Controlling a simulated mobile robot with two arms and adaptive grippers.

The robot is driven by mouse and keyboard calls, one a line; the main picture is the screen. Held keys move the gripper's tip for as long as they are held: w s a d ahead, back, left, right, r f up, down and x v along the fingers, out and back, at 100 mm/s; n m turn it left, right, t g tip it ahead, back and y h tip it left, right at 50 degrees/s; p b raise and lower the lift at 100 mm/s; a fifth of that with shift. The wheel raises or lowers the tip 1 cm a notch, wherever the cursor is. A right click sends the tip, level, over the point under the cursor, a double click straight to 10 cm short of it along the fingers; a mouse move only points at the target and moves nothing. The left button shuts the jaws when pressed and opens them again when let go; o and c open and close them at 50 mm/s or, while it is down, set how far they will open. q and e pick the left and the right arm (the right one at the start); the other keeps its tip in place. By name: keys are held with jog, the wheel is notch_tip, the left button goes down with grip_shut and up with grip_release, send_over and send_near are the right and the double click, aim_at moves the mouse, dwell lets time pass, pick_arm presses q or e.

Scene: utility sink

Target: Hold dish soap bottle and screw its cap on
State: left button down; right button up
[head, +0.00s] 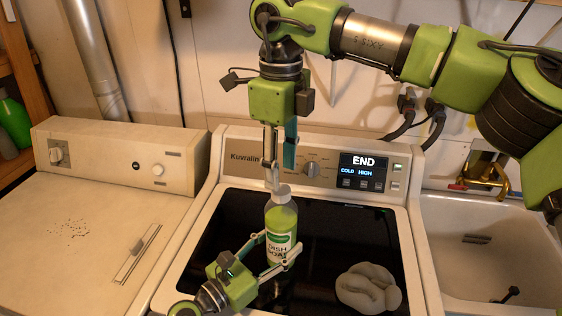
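The dish soap bottle (281,226) stands upright on the dark top of the washing machine, with green liquid and a white label. My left gripper (280,248) comes in low from the front left, its fingers around the bottle's lower body, closed on it. The pale cap (282,193) is at the bottle's mouth, upright on the neck; whether it is threaded cannot be seen. My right gripper (274,180) points straight down above the bottle, its fingertips at the cap. Its fingers look close together, partly seen edge-on, so its grip on the cap is unclear.
A grey folded cloth-like lump (368,288) lies on the washer top at right. The washer's control panel (316,171) stands behind the bottle. A white utility sink (490,240) is at far right, a dryer (95,225) at left. The dark top left of the bottle is clear.

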aim_at(281, 189)
jog(key=shift+r+n, duration=1.55)
jog(key=shift+n, duration=0.15)
jog(key=shift+f, duration=0.1)
jog(key=shift+f, duration=3.95)
grip_shut()
jog(key=shift+o, duration=0.7)
grip_release()
jog(key=shift+r, duration=0.1)
